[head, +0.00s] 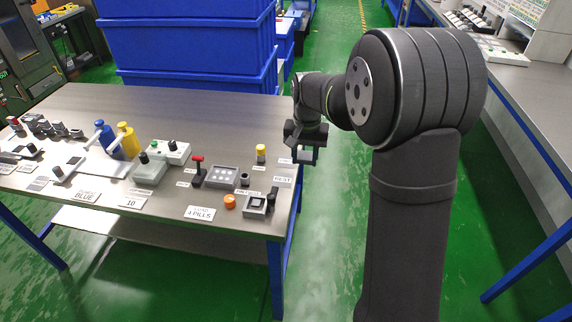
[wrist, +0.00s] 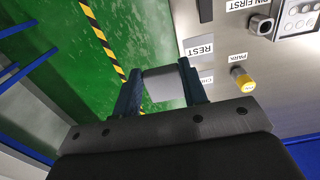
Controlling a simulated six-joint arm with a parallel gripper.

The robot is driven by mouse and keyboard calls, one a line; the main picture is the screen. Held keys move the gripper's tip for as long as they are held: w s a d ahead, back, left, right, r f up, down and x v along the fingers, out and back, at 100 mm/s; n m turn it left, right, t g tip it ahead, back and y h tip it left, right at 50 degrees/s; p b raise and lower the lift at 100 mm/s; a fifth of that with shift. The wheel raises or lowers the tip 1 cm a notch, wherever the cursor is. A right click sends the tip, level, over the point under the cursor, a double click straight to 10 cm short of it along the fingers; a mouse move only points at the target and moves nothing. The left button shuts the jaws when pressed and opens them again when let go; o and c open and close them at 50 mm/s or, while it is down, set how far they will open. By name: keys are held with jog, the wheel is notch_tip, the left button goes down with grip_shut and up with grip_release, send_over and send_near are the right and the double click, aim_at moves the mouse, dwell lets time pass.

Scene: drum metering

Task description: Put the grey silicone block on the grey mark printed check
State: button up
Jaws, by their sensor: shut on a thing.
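My gripper (wrist: 161,72) is shut on a light grey block, the grey silicone block (wrist: 163,86), which sits between its two dark fingers. In the head view my gripper (head: 305,150) hangs at the right end of the workbench, with the grey block (head: 306,156) showing small below it. A small white label (wrist: 206,79), partly hidden by the right finger, seems to read CHECK. It also shows in the head view (head: 285,161), just left of my gripper. I cannot make out a grey mark beside it.
A REST label (wrist: 200,48) and a yellow-capped post (wrist: 241,82) by a PARK label stand near my gripper. The bench (head: 200,110) has free room at the back. Several devices and labels line its front. Blue crates (head: 190,45) stand behind.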

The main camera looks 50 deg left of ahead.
jog(key=w+a+f, duration=0.2)
jog(key=w+a, duration=0.3)
jog(key=w, duration=0.5)
send_over(286, 165)
notch_tip(286, 165, down, 8)
jog(key=shift+d+r, duration=0.15)
jog(key=shift+r, duration=0.1)
jog(key=shift+f, duration=2.05)
jog(key=shift+f, duration=0.15)
jog(key=o, duration=1)
jog(key=shift+c, duration=0.2)
